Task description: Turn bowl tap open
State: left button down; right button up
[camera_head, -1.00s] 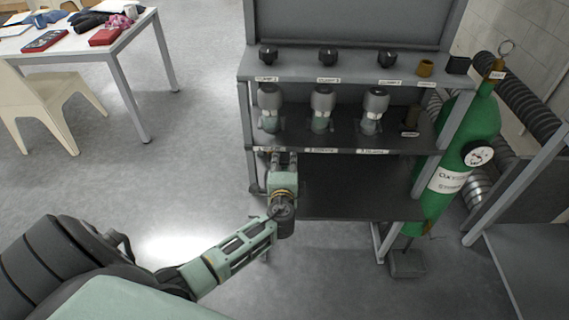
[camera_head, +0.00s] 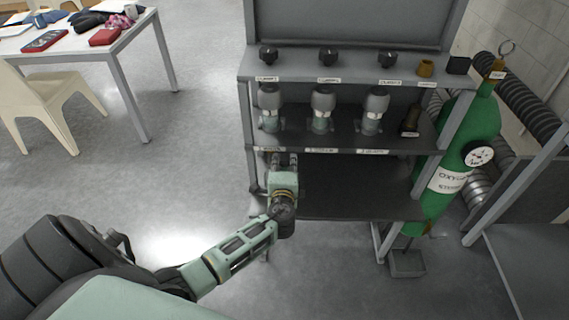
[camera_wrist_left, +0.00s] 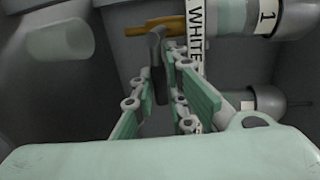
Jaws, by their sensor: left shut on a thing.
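In the left wrist view a dark tap lever (camera_wrist_left: 158,62) hangs from a brass-coloured pipe (camera_wrist_left: 140,29), beside a strip reading "WHITE". My left gripper (camera_wrist_left: 163,75) has its two green-padded fingers closed on either side of this lever. In the head view my left gripper (camera_head: 284,161) reaches up to the front of the rack, just below the labelled shelf edge at its left end. The lever is hidden there by the gripper. Which tap it is cannot be read from the label. My right gripper is not in view.
The grey rack (camera_head: 350,150) carries several black knobs on top and grey-green cylinders on the middle shelf. A green oxygen cylinder (camera_head: 462,160) stands at its right. A white table (camera_head: 115,45) and cream chair (camera_head: 40,100) stand at left. Open floor lies between.

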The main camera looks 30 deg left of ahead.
pick_arm(q)
jog(key=shift+f, duration=0.2)
jog(key=s+a+f+m+y+b, duration=0.1)
jog(key=s+a+f+m+y, duration=0.1)
jog(key=m, duration=1.3)
jog(key=shift+s+a+f+m+y+b, duration=0.35)
jog(key=shift+a+f+y, duration=0.6)
jog(key=shift+f, duration=0.4)
jog(key=c, duration=2)
grip_release()
jog(key=shift+a+r, duration=0.1)
